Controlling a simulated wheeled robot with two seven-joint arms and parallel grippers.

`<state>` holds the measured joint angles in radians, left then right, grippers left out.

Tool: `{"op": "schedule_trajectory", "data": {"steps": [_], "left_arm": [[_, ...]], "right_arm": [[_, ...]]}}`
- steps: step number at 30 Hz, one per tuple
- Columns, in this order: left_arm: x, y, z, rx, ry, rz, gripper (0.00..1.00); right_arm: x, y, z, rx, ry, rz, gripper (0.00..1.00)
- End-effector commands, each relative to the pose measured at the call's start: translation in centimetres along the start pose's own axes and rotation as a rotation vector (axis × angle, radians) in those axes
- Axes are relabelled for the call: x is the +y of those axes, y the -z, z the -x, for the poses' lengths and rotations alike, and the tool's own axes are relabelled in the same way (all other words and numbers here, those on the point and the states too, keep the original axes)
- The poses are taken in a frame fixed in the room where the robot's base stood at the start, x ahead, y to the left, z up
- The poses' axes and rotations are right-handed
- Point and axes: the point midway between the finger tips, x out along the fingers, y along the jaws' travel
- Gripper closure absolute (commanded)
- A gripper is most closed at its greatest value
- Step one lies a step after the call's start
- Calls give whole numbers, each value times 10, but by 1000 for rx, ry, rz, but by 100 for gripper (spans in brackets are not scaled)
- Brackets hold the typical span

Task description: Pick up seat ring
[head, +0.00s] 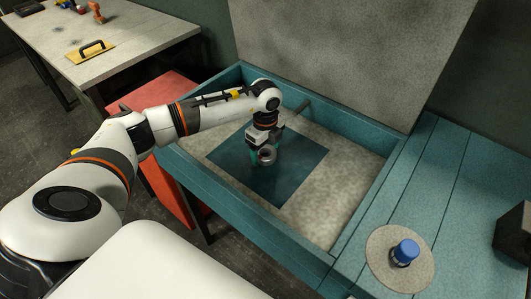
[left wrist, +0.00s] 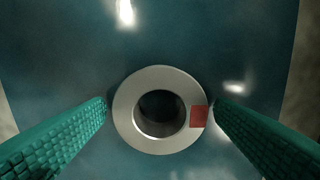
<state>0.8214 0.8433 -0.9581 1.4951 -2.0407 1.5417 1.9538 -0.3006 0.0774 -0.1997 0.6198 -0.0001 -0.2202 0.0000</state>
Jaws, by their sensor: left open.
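The seat ring (head: 267,156) is a grey metal ring on a dark teal mat (head: 296,180) inside the teal-walled tray. In the left wrist view the seat ring (left wrist: 125,110) lies between my two green textured fingers, with a red square mark on its right side. My left gripper (head: 262,158) is over the mat at the ring; its fingers (left wrist: 160,108) are open, one on each side of the ring. I cannot tell whether the fingertips touch it. My right gripper is not in view.
The tray's teal walls (head: 260,223) surround the work area. To the right, a blue-capped bottle (head: 405,252) stands on a round pad (head: 377,262), and a dark block (head: 513,235) sits at the edge.

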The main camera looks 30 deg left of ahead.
Motion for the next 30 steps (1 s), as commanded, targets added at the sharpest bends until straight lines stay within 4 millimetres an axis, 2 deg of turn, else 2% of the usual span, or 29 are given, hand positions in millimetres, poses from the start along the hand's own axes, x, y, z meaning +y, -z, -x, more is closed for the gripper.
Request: {"op": "schedule_trajectory", "data": {"steps": [5,17,25,30], "left_arm": [[0,0,0,0,0,0,23],[0,0,0,-1,0,0,86],[1,0,4,-1,-3,0,87],[2,0,26,-1,-6,-1,87]], "right_arm": [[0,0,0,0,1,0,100],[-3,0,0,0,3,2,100],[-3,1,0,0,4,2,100],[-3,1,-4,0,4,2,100]]}}
